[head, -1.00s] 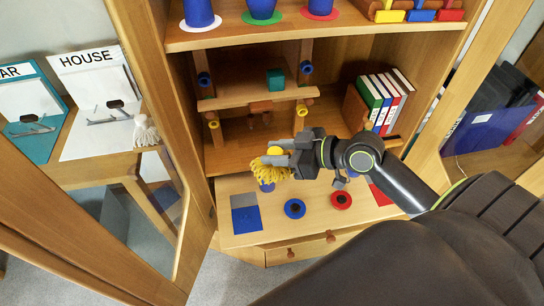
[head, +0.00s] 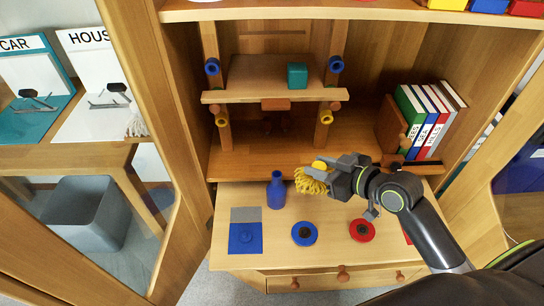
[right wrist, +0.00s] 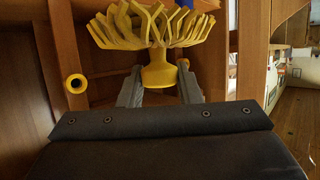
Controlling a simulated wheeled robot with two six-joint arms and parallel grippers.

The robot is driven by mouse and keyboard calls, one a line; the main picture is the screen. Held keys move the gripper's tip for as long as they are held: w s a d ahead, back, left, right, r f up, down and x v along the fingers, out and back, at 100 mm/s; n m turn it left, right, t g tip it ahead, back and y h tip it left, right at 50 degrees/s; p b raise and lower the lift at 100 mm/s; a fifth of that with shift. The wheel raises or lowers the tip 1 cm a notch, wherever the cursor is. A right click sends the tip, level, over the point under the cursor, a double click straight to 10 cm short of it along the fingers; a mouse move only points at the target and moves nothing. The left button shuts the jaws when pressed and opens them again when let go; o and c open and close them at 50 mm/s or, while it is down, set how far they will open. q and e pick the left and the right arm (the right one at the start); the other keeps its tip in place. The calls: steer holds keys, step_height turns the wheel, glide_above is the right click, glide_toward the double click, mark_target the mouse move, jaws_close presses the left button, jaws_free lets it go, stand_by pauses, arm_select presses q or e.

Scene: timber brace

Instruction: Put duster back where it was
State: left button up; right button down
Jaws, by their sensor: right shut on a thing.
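The duster is a yellow mop-like head of strands (head: 311,181) with a yellow handle. My right gripper (head: 335,166) is shut on its handle, above the pull-out board in front of the cabinet's lower shelf. In the right wrist view the duster (right wrist: 158,72) sits between the two fingers, its strands spread away from the gripper. My left gripper is not in view.
A blue bottle (head: 276,190) stands on the board (head: 330,208), just left of the duster. Blue (head: 304,233) and red (head: 362,230) rings lie in front. A wooden brace with a shelf (head: 270,97) holds a teal cube (head: 297,75). Books (head: 425,120) stand right.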

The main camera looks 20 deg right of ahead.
steer(key=w+a, duration=0.7)
steer(key=w, duration=0.6)
steer(key=f, duration=0.2)
steer(key=f+b, duration=0.1)
steer(key=f, duration=0.1)
steer(key=f+b, duration=0.1)
steer(key=f, duration=0.1)
steer(key=shift+w+a+f, duration=0.3)
steer(key=shift+w+f, duration=0.05)
steer(key=shift+w, duration=0.05)
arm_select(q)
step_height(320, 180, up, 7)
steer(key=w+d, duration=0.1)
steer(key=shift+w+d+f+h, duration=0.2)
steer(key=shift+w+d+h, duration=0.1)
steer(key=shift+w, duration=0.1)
arm_select(e)
steer(key=shift+w+a+f, duration=0.1)
steer(key=shift+w+f, duration=0.05)
steer(key=shift+f, duration=0.05)
arm_select(q)
steer(key=shift+b, duration=0.3)
arm_select(e)
steer(key=shift+f, duration=0.1)
steer(key=c, duration=1)
jaws_free()
steer(key=shift+c, duration=0.2)
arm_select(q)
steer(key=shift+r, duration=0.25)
